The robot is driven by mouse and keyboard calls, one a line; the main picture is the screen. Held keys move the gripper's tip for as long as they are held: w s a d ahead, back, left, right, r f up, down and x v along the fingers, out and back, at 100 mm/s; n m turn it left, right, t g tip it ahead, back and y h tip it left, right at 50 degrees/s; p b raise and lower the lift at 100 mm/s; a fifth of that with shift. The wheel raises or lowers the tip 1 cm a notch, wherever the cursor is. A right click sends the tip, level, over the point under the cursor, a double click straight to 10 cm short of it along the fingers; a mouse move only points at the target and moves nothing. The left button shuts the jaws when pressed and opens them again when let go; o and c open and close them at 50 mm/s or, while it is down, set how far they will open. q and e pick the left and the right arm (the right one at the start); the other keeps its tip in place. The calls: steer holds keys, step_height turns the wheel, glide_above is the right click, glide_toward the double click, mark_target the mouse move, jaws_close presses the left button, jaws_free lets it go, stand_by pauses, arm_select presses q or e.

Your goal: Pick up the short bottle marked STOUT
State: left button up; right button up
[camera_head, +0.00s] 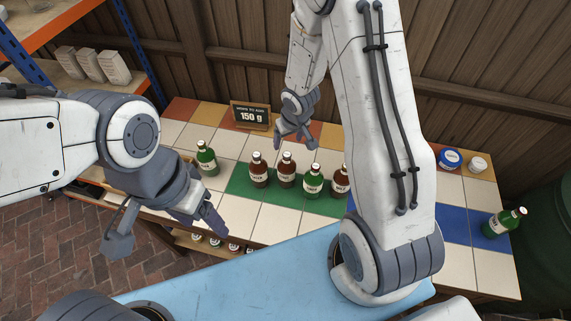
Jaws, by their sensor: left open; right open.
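Several bottles stand upright on the tiled counter (272,222). In a row are a green bottle (207,159), two brown bottles (258,171) and (286,170), another green one (312,182), and a brown one (339,183) partly hidden by my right arm. The labels are too small to read, so I cannot tell which is STOUT. My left gripper (168,234) is open and empty, left of the row and toward the near side. My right gripper (294,138) is open and empty, behind the row.
A sign reading 150 g (251,116) stands at the counter's back. A blue-lidded jar (449,159) and a white jar (478,164) stand back right. More bottles (214,242) sit on a lower shelf. A wooden fence (220,50) closes the back. White bags (90,66) stand upper left.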

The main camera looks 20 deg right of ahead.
mark_target(287, 155)
steer(key=x, duration=0.2)
steer(key=b+x, duration=0.1)
steer(key=x, duration=0.1)
steer(key=d+b+x, duration=0.1)
steer(key=x, duration=0.1)
steer(key=shift+s+f, duration=0.1)
steer(key=shift+f+b, duration=0.4)
steer(key=shift+f, duration=0.05)
steer(key=x, duration=0.3)
steer(key=shift+a+f, duration=0.2)
steer(key=shift+f, duration=0.6)
jaws_close()
